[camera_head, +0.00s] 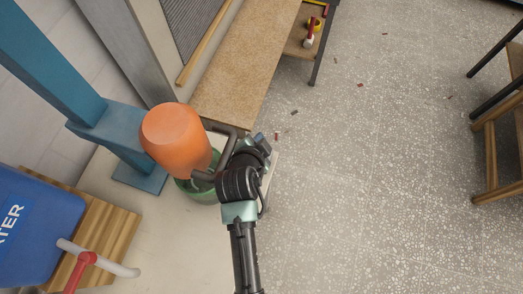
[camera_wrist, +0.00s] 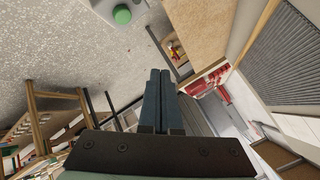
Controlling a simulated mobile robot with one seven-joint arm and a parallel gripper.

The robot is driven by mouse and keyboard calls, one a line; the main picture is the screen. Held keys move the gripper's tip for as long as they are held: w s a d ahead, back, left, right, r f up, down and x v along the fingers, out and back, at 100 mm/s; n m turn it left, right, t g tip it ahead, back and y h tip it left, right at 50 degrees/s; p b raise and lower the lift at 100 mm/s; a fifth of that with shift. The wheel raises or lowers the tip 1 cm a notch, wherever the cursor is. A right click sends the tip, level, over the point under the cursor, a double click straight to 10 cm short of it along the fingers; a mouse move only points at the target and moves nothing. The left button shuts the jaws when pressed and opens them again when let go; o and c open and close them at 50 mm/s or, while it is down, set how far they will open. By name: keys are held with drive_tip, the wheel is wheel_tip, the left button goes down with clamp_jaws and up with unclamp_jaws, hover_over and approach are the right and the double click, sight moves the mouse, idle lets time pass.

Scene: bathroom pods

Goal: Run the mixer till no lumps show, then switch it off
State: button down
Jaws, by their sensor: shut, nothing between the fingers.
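An orange rounded drum, seemingly the mixer's body (camera_head: 178,137), stands beside a blue upright in the head view. A green tub (camera_head: 203,192) shows beneath it, mostly covered; its contents are hidden, so no lumps can be judged. A dark grey bent bar (camera_head: 229,150) juts from the drum's right side. My arm reaches up to this bar, its wrist just right of the drum; I cannot tell if they touch. In the wrist view my gripper (camera_wrist: 158,73) has its two fingers together and empty. A round green button-like piece on a grey body (camera_wrist: 122,14) lies beyond the fingertips.
A blue box with white lettering (camera_head: 35,225) and a white pipe with a red handle (camera_head: 98,259) are at lower left. A brown-topped bench (camera_head: 240,70) stands behind. A wooden-framed rack (camera_head: 490,160) is at right. The speckled floor (camera_head: 370,150) between is mostly clear, with small scraps.

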wheel_tip(320, 180, down, 9)
drive_tip(key=b, duration=0.7)
drive_tip(key=shift+r+b, duration=0.15)
drive_tip(key=shift+b, duration=0.2)
idle(1.5)
drive_tip(key=shift+f+b, duration=0.3)
drive_tip(key=shift+f, duration=0.1)
drive_tip(key=shift+f+b, duration=0.45)
drive_tip(key=shift+f, duration=0.1)
idle(0.6)
idle(0.3)
drive_tip(key=shift+r+p, duration=0.85)
drive_tip(key=shift+r, duration=0.1)
drive_tip(key=shift+r, duration=0.1)
